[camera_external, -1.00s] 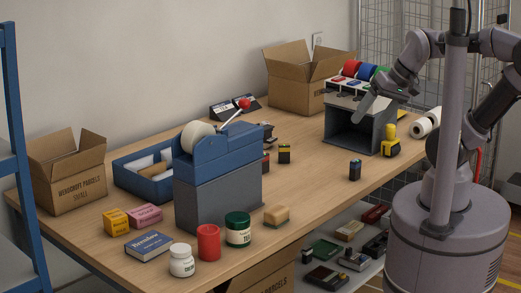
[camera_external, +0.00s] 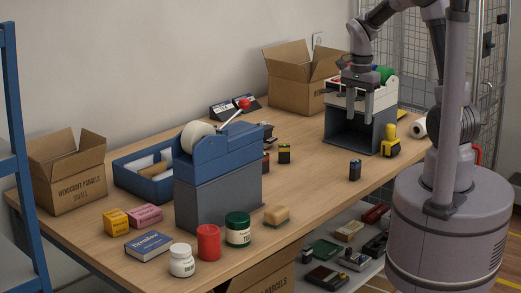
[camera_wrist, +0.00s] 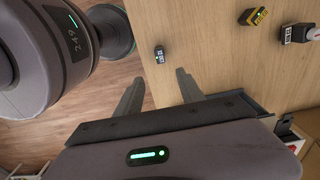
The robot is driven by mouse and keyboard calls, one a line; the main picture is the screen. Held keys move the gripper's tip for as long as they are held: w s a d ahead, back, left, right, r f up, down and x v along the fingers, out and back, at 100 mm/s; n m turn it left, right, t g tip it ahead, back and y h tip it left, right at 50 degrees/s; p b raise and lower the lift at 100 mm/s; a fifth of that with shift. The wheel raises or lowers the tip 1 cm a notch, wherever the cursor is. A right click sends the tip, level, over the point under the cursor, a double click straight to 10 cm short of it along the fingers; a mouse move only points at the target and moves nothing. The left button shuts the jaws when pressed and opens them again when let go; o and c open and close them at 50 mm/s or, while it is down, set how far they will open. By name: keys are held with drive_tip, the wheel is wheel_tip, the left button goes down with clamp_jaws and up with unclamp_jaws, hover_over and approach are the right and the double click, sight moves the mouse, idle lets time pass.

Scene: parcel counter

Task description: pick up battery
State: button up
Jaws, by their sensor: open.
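Two small blocks look like batteries; I cannot tell for sure which is meant. A dark block with a bluish top (camera_external: 355,170) stands near the table's front edge; in the wrist view it (camera_wrist: 160,55) lies just beyond my fingertips. A black-and-yellow block (camera_external: 284,153) stands farther left; it also shows at the top of the wrist view (camera_wrist: 253,16). My gripper (camera_external: 358,113) points down with its two fingers apart and empty, in front of the grey open box. In the wrist view the fingers (camera_wrist: 161,76) touch nothing.
The grey open-fronted box (camera_external: 348,132) with tape rolls on top stands behind my gripper. A blue tape dispenser (camera_external: 218,160) stands on the left. The wooden table (camera_external: 315,180) is clear around the dark block.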

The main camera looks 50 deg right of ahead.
sight(356, 161)
drive_tip(key=f+b, duration=0.2)
drive_tip(key=f, duration=0.3)
drive_tip(key=f+b, duration=0.2)
drive_tip(key=f, duration=0.4)
drive_tip(key=f+b, duration=0.3)
drive_tip(key=f, duration=0.3)
drive_tip(key=shift+a, duration=0.25)
drive_tip(key=shift+r, duration=0.2)
drive_tip(key=shift+c, duration=0.3)
clamp_jaws()
